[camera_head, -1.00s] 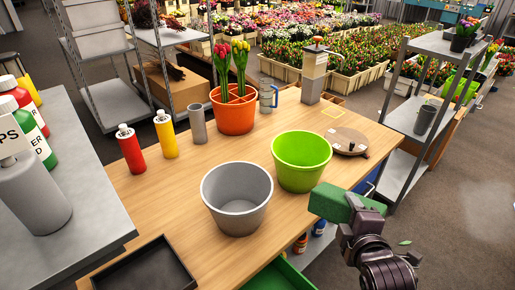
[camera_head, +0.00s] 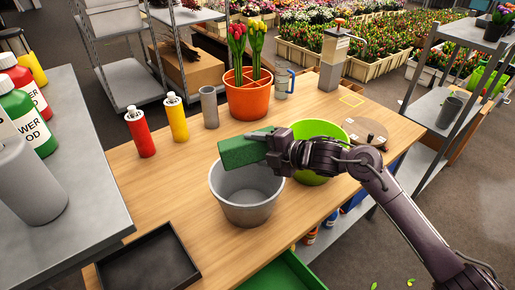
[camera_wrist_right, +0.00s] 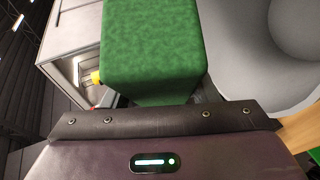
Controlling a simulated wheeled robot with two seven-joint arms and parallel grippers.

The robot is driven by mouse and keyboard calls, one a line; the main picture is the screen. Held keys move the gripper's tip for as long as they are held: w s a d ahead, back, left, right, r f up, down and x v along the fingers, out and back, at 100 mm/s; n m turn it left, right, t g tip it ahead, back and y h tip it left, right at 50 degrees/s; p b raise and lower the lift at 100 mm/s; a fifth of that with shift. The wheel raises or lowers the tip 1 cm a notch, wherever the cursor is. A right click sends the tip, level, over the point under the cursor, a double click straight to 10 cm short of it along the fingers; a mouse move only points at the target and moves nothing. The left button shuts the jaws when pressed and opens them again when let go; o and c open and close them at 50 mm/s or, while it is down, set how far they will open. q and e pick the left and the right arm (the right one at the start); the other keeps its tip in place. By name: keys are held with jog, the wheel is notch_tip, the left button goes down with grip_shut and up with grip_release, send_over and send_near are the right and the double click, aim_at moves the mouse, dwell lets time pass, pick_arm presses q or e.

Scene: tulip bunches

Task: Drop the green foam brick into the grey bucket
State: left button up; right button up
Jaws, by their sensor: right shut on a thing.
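The green foam brick (camera_head: 240,151) is held in my right gripper (camera_head: 268,143), above the back part of the grey bucket's opening. The grey bucket (camera_head: 247,209) stands upright on the wooden table, and the brick hides part of its back rim. In the right wrist view the brick (camera_wrist_right: 152,45) fills the upper middle, and a grey curved wall, likely the bucket (camera_wrist_right: 240,60), lies to its right. My left gripper does not show in either view.
A lime green bucket (camera_head: 312,174) stands right behind my right gripper. An orange pot (camera_head: 247,101) with tulips, a grey cylinder (camera_head: 209,107), a yellow bottle (camera_head: 177,119) and a red bottle (camera_head: 139,134) stand behind. A dark tray (camera_head: 150,266) lies at the front left.

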notch_tip(320, 180, down, 6)
jog(key=b, duration=0.3)
jog(key=shift+r, duration=0.2)
jog(key=o, duration=1.2)
jog(key=b+v, duration=0.2)
jog(key=v, duration=0.6)
